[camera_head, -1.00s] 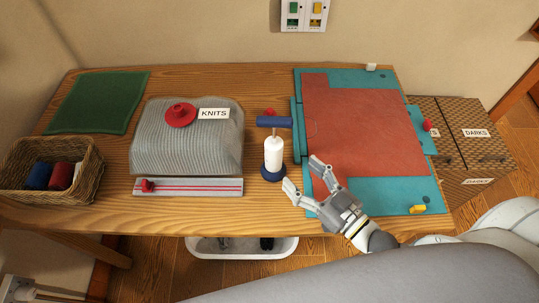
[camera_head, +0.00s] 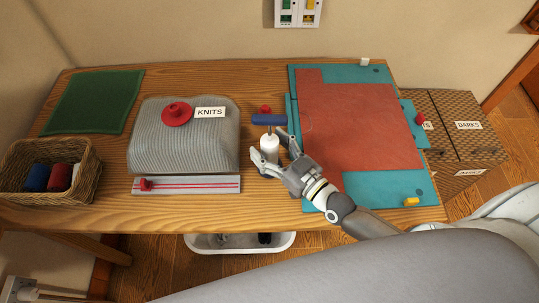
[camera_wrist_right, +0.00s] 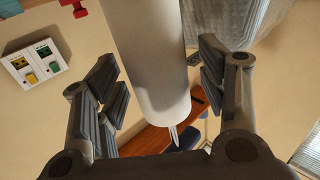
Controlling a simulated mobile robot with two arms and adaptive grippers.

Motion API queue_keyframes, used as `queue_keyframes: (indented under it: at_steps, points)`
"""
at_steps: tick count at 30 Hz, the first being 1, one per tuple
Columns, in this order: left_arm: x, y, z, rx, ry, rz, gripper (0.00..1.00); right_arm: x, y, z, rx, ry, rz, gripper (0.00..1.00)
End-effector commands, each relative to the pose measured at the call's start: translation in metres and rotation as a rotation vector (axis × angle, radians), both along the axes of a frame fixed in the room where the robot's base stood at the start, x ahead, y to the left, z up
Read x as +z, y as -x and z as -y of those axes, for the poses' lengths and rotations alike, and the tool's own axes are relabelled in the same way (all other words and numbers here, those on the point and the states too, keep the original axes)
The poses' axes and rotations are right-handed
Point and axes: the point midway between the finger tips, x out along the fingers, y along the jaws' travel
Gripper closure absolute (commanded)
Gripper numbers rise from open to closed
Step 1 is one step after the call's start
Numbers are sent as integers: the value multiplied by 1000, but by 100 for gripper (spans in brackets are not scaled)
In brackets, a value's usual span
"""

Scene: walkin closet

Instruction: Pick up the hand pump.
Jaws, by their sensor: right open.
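The hand pump (camera_head: 269,145) stands upright on the wooden table, with a white barrel and a blue T-handle on top. Its blue base is mostly hidden behind my right gripper. My right gripper (camera_head: 271,149) is open, with one finger on each side of the barrel. In the right wrist view, the white barrel (camera_wrist_right: 148,55) fills the space between the two open fingers (camera_wrist_right: 155,85). A gap shows on the left finger's side; contact on the right is unclear. My left gripper is not in view.
Left of the pump are a grey ribbed bag labelled KNITS (camera_head: 190,145) and a rail with red stripes (camera_head: 195,185). A teal and red folding board (camera_head: 360,120) lies close on the right. A small red knob (camera_head: 265,109) is behind the pump.

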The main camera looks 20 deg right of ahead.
Motion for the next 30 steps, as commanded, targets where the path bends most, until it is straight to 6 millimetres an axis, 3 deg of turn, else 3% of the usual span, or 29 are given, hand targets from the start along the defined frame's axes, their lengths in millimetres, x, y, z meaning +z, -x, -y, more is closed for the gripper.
queue_keyframes:
  at_steps: [7,22,30]
  points:
    - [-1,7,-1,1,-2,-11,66,0,-1,-1,0,0,0,35]
    - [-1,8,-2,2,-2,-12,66,0,-1,0,0,0,0,99]
    - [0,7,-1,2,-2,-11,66,2,-1,0,-1,-2,5,100]
